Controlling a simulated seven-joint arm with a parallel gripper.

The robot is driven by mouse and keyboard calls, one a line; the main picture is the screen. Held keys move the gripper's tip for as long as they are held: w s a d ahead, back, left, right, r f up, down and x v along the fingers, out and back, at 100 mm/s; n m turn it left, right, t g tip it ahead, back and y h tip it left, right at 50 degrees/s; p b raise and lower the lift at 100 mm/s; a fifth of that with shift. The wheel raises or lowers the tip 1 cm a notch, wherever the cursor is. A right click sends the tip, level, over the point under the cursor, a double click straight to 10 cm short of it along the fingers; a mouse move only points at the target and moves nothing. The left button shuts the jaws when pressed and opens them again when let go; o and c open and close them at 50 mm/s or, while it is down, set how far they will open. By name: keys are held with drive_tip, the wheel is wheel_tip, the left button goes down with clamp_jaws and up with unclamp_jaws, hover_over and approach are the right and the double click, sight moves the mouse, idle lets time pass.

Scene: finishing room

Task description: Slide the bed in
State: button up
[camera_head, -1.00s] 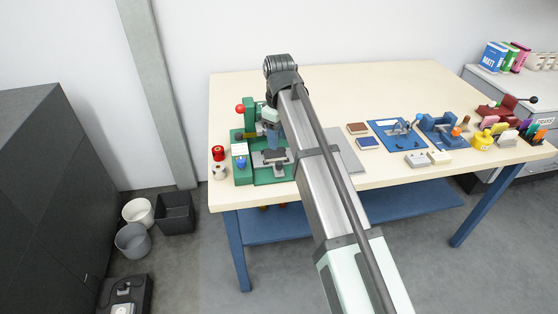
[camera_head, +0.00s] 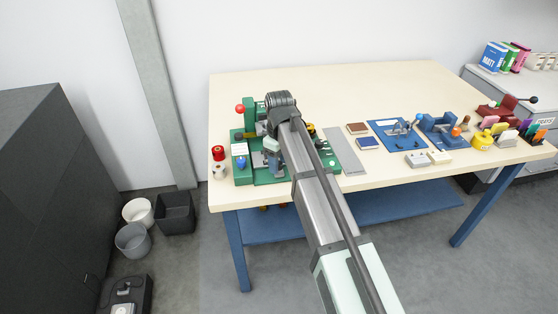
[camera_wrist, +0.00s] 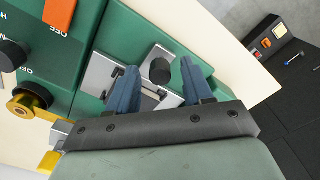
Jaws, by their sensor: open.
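The green machine (camera_head: 243,177) stands at the left front of the workbench. In the wrist view, its silver bed (camera_wrist: 101,75) lies on the green base (camera_wrist: 124,38), with a round black knob (camera_wrist: 160,70) standing up from it. My gripper (camera_wrist: 160,77) is open, with one blue finger on each side of the knob. Nothing is visibly clamped, and I cannot tell whether either finger touches the knob. In the head view, my gripper (camera_head: 273,160) is over the machine, and my arm hides part of the bed and the machine's right side.
A red ball-tipped lever (camera_head: 240,108) rises at the machine's back left. A red-topped can (camera_head: 218,153) stands close to its left. A grey mat (camera_head: 346,158) and a blue fixture board (camera_head: 390,130) lie to the right. The back of the workbench (camera_head: 350,90) is clear.

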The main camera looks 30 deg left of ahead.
drive_tip(key=shift+c, duration=0.2)
clamp_jaws()
idle(0.4)
